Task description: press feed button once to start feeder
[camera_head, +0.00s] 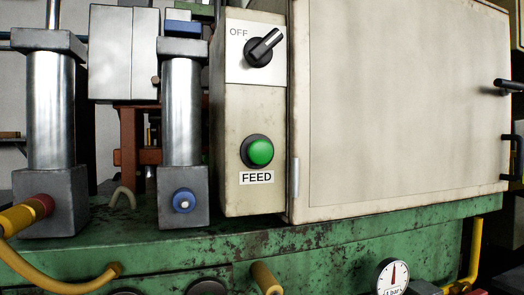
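The green round feed button (260,152) sits in a dark collar on the front of a narrow beige control box (243,195). A white label (256,177) reading "FEED" is just below it. Above the button is a black rotary switch (263,48) on a white plate marked "OFF", its handle pointing to the upper right. Neither of my grippers shows in the head view, and nothing touches or covers the button.
A large beige cabinet (405,105) stands right of the control box. Two metal cylinders (50,110) (182,112) stand at left. The green worn machine bed (150,245) runs below, with a yellow hose (50,280) and a pressure gauge (393,276).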

